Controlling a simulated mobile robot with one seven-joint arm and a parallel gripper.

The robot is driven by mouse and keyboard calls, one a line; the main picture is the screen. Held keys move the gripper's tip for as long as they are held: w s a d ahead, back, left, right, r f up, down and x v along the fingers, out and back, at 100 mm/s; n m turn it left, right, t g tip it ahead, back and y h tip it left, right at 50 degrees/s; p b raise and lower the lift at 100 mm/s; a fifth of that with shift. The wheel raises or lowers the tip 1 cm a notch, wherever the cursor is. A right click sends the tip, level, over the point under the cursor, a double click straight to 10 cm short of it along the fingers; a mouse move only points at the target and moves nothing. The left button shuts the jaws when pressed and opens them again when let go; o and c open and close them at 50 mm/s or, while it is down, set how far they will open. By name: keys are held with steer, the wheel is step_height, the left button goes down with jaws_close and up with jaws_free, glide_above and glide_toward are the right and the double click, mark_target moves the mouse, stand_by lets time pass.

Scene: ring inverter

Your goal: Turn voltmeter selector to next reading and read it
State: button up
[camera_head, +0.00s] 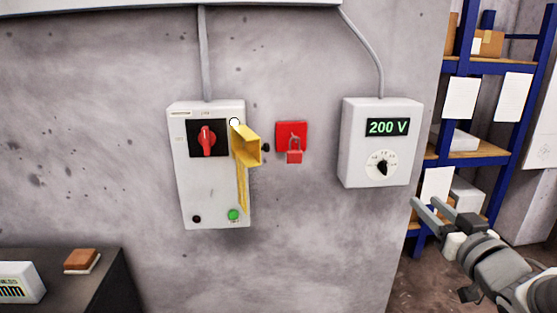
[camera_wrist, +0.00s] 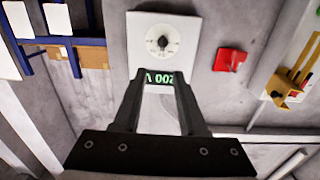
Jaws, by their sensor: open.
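The voltmeter (camera_head: 349,140) is a white box on the grey wall, right of centre in the head view. Its display (camera_head: 388,127) reads "200 V" in green. Its selector (camera_head: 382,167) is a black pointer knob on a round white dial below the display; the dial marks are too small to read. In the wrist view the voltmeter appears upside down, with the selector (camera_wrist: 162,42) above the display (camera_wrist: 164,78). My gripper (camera_head: 428,207) is open and empty, to the lower right of the voltmeter and apart from it. Its fingers (camera_wrist: 160,78) partly cover the display in the wrist view.
Left of the voltmeter are a red padlocked box (camera_head: 291,131) and a white switch panel (camera_head: 205,185) with a red rotary handle and a yellow bracket (camera_head: 246,150). Blue shelving (camera_head: 464,66) stands to the right. A dark cabinet top (camera_head: 105,262) is at lower left.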

steer(key=p, duration=1.1)
glide_toward(387, 165)
steer(key=shift+n, duration=0.3)
steer(key=w+p, duration=0.1)
steer(key=w, duration=0.8)
steer(key=shift+w+a+f, duration=0.1)
steer(key=shift+f, duration=0.05)
jaws_close()
